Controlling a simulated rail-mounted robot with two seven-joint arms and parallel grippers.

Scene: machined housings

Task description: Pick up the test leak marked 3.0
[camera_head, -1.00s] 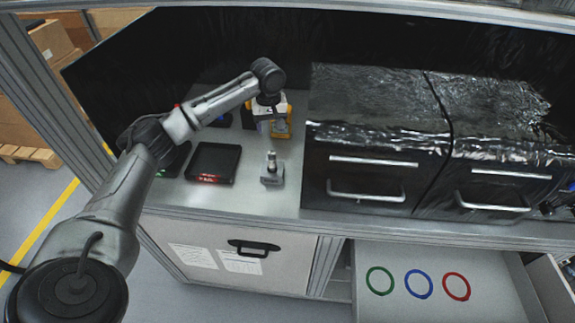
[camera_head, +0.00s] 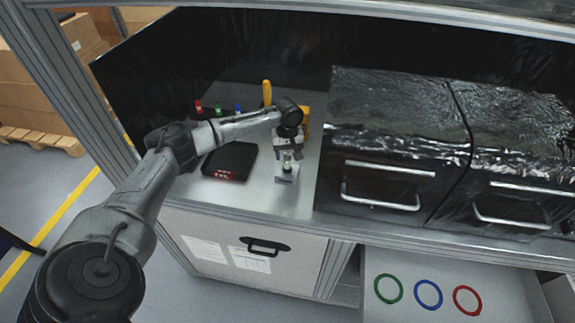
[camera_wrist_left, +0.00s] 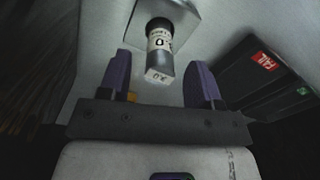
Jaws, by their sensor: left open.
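The test leak (camera_head: 287,164) is a small upright cylinder standing on a square grey base (camera_head: 286,179) on the metal bench. In the left wrist view, the leak (camera_wrist_left: 158,50) is dark with a white label band and a pale marked end; its small marking is hard to read. My left gripper (camera_head: 289,146) is open above the leak and partly covers it. In the wrist view its two purple-lined fingers (camera_wrist_left: 161,80) stand on either side of the leak's end, with gaps on both sides. My right gripper is not in view.
A black tray (camera_head: 230,161) with a red label lies left of the leak; it reads FAIL in the wrist view (camera_wrist_left: 264,63). Red (camera_head: 198,105), green and blue pieces stand behind. A yellow object (camera_head: 304,122) is behind my gripper. A black-covered unit (camera_head: 375,185) stands close on the right.

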